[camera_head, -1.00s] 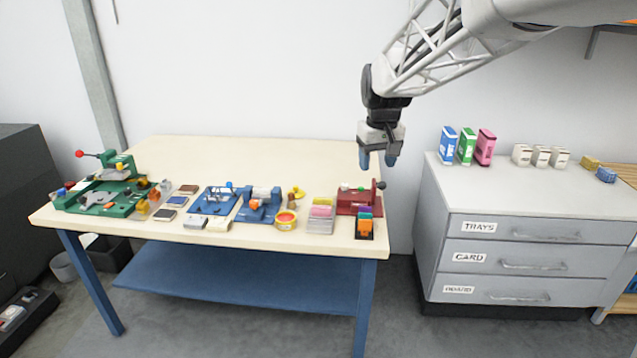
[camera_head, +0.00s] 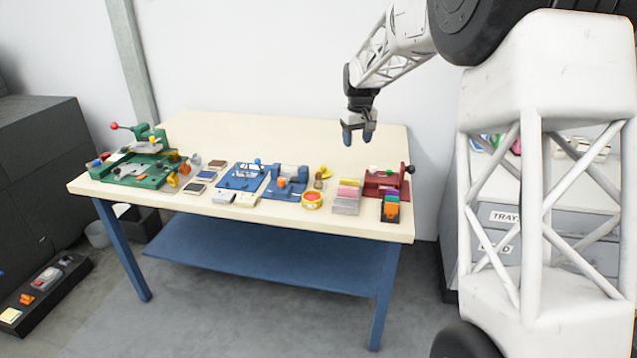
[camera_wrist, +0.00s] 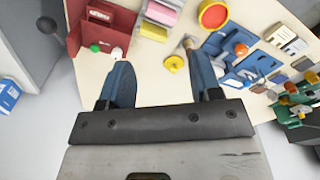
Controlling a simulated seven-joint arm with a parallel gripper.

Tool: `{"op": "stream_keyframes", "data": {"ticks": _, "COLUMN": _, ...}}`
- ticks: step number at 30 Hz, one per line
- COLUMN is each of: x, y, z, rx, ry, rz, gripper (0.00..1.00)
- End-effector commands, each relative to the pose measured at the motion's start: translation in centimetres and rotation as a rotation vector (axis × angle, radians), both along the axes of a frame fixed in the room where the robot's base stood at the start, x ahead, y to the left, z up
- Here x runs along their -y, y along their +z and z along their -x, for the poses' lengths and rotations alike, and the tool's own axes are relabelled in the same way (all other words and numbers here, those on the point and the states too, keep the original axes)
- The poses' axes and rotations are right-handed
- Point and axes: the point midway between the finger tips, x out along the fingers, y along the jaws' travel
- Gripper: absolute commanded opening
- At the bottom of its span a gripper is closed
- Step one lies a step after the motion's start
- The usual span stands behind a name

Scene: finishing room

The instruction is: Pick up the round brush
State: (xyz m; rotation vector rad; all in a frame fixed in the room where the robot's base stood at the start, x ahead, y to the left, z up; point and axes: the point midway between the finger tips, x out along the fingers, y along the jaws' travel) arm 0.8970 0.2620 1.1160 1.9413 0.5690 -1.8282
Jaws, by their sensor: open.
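My gripper (camera_head: 358,134) is open and empty, high above the back right part of the table, pointing down. In the wrist view its two blue fingers (camera_wrist: 157,62) are spread apart. A small yellow round piece (camera_head: 326,171) with a short brown, stubby piece (camera_head: 318,181) beside it stands near the middle right of the table. This may be the round brush, but it is too small to be sure. In the wrist view the yellow piece (camera_wrist: 174,63) and the tan-brown piece (camera_wrist: 188,43) show between the fingers, near the right one, well below them.
Around it are a yellow-red round tub (camera_head: 312,201), a blue device (camera_head: 287,183), stacked coloured pads (camera_head: 347,196) and a red device (camera_head: 384,184). A green machine (camera_head: 140,168) stands far left. The table's back (camera_head: 270,135) is bare. A drawer cabinet (camera_head: 500,215) stands right.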

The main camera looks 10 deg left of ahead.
Motion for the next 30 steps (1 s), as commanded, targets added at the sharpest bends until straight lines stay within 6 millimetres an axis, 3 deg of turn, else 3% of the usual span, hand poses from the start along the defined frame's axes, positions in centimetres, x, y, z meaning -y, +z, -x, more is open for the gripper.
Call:
{"op": "stream_keyframes", "data": {"ticks": 18, "x": -9.8, "y": -9.5, "z": -8.9, "rx": -0.038, "ry": 0.132, "rz": 0.013, "gripper": 0.58}}
{"op": "stream_keyframes", "data": {"ticks": 24, "x": -12.5, "y": -12.6, "z": -10.9, "rx": -0.047, "ry": 0.170, "rz": 0.018, "gripper": 0.58}}
{"op": "stream_keyframes", "data": {"ticks": 30, "x": -14.2, "y": -14.4, "z": -11.9, "rx": -0.053, "ry": 0.192, "rz": 0.019, "gripper": 0.58}}
